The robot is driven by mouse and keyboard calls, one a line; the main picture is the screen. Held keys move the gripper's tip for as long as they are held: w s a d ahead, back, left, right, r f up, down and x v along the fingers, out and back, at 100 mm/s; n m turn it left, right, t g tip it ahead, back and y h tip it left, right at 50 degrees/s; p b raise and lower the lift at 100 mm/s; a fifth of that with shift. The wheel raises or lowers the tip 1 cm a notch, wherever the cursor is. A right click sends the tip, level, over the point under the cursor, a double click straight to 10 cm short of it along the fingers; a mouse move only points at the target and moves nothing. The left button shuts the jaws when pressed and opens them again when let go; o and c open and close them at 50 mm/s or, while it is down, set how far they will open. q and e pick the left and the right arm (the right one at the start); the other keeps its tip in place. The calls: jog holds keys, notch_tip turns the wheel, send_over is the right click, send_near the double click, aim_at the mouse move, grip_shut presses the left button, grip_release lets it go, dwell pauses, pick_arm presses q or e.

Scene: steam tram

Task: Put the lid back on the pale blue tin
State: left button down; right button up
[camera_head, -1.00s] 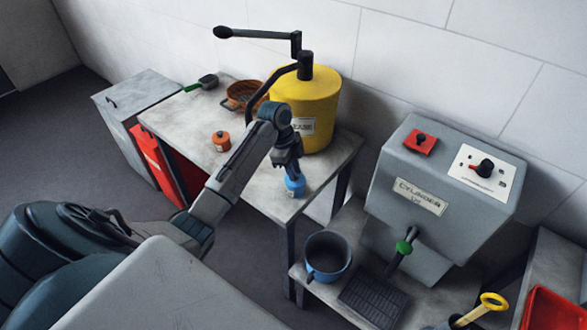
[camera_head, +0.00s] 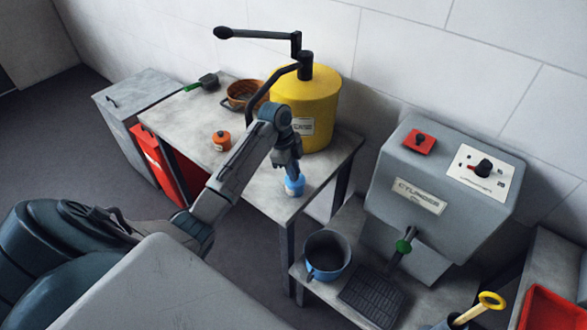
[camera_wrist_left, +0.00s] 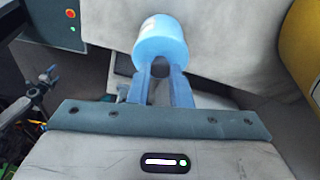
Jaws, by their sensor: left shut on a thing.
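The pale blue tin (camera_head: 294,188) stands upright near the front right corner of the grey table. My left gripper (camera_head: 292,173) points down directly over it, with its fingertips at the top of the tin. In the left wrist view the fingers (camera_wrist_left: 160,72) are shut on a small dark knob of the lid. The blue body of the tin (camera_wrist_left: 161,38) lies straight beyond them. The lid's rim is mostly hidden, so I cannot tell whether it is fully seated. My right gripper is not in view.
A small orange tin (camera_head: 221,141) stands to the left on the table (camera_head: 254,187). A large yellow drum (camera_head: 318,100) with a black crank is close behind my left arm. A brown basket (camera_head: 243,94) and a green-handled scoop (camera_head: 207,82) lie farther back. A grey machine (camera_head: 440,185) stands right.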

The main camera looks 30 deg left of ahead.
pick_arm(q)
jog(key=shift+p, duration=0.35)
dwell(0.7)
jog(key=c, duration=0.8)
grip_release()
jog(key=shift+o, duration=0.2)
jog(key=shift+r, duration=0.1)
jog(key=shift+r+p, duration=0.45)
jog(key=shift+p, duration=0.15)
jog(key=shift+r+p, duration=2.95)
jog(key=shift+p, duration=0.05)
